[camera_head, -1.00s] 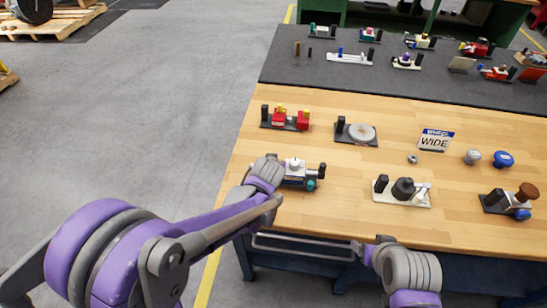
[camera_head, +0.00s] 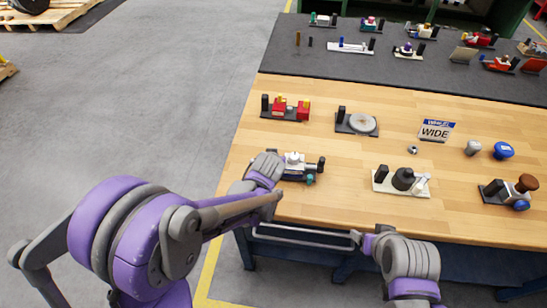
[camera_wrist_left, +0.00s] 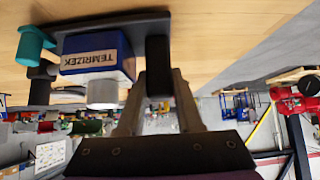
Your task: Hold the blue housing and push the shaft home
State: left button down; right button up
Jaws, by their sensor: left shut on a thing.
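The valve actuator with the blue housing (camera_head: 292,176) lies near the bench's front edge. In the left wrist view the blue housing (camera_wrist_left: 96,55) has a "TEMRIZEK" label and a pale grey cylinder (camera_wrist_left: 102,94). A teal part (camera_wrist_left: 35,45) and a dark shaft-like piece (camera_wrist_left: 41,82) are at its left. My left gripper (camera_wrist_left: 158,98) is shut on a black post (camera_wrist_left: 158,66) at the end of the actuator's base plate, beside the blue housing. My right gripper (camera_head: 366,240) is empty in front of the bench edge; its jaw opening is unclear.
On the wooden bench (camera_head: 245,170) stand a red unit (camera_head: 287,109), a round-disc unit (camera_head: 357,122), a white-based unit (camera_head: 402,182), a "WIDE" sign (camera_head: 436,131) and a brown-knobbed unit (camera_head: 520,188). A grey drawer handle (camera_head: 305,237) is below the edge.

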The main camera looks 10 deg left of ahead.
dwell(1.1)
jog(key=c, duration=0.7)
jog(key=shift+w+m, duration=0.15)
jog(key=shift+m, duration=0.35)
jog(key=shift+c, duration=1)
jog(key=w+m+y, duration=0.1)
jog(key=w+m, duration=0.1)
jog(key=m, duration=0.2)
jog(key=w+a+m+y, duration=0.1)
jog(key=w+m, duration=0.1)
jog(key=m, duration=0.2)
jog(key=w+r+m+g+y, duration=0.1)
jog(key=w+m, duration=0.1)
jog(key=m, duration=0.2)
jog(key=shift+w+a, duration=0.2)
jog(key=shift+w, duration=0.1)
grip_shut()
jog(key=m+y, duration=0.4)
jog(key=m, duration=0.9)
send_near(323, 167)
jog(key=shift+t, duration=0.3)
jog(key=f, duration=0.4)
jog(key=shift+s+a+f, duration=0.1)
jog(key=shift+s, duration=0.15)
jog(key=w+a, duration=0.2)
jog(key=shift+a, duration=0.25)
jog(key=shift+w+a, duration=0.25)
jog(key=shift+w, duration=0.1)
